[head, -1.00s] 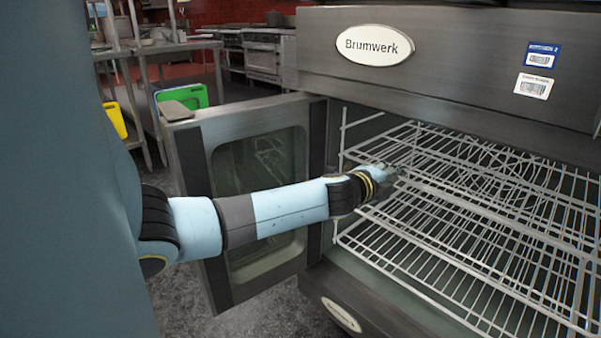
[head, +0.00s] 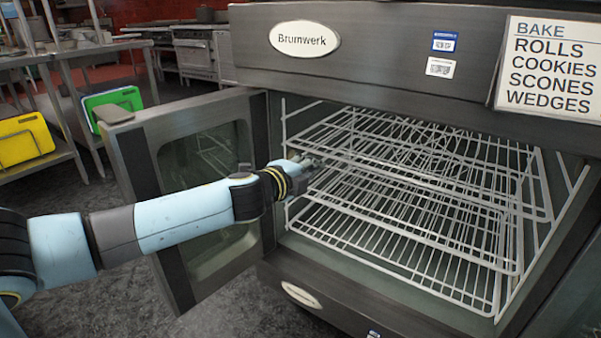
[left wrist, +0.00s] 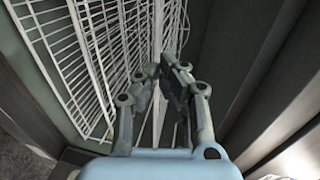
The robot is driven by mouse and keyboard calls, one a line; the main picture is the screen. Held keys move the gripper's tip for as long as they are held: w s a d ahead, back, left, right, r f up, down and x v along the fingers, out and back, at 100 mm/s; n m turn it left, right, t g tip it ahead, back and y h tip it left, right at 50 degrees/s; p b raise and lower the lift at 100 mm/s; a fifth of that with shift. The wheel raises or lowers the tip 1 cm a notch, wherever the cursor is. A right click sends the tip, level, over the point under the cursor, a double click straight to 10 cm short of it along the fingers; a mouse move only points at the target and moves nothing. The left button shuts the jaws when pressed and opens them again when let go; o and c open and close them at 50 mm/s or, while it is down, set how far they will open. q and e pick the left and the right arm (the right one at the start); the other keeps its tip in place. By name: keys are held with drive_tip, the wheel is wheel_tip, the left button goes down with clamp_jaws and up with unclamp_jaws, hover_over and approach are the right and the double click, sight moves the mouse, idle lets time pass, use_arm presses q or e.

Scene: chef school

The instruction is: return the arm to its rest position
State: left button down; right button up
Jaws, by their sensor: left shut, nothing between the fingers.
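My left arm (head: 170,220) reaches in from the left in the head view, past the open oven door. My left gripper (head: 312,163) is at the left side of the oven opening, in front of the wire racks (head: 400,190). In the left wrist view the gripper fingers (left wrist: 160,72) are close together with nothing held between them. The racks also show in the left wrist view (left wrist: 90,50), beyond and to the left of the fingers. Whether the fingers touch a rack I cannot tell. My right gripper is not in view.
The oven door (head: 185,150) stands open to the left, close behind my arm. A sign listing rolls, cookies, scones and wedges (head: 550,68) is at the upper right. Steel shelving with a green board (head: 112,105) and a yellow board (head: 25,138) stands at the left.

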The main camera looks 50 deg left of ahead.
use_arm(q)
drive_tip(key=v, duration=0.3)
drive_tip(key=shift+s, duration=0.4)
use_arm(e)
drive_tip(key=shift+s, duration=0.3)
use_arm(q)
drive_tip(key=shift+d, duration=0.1)
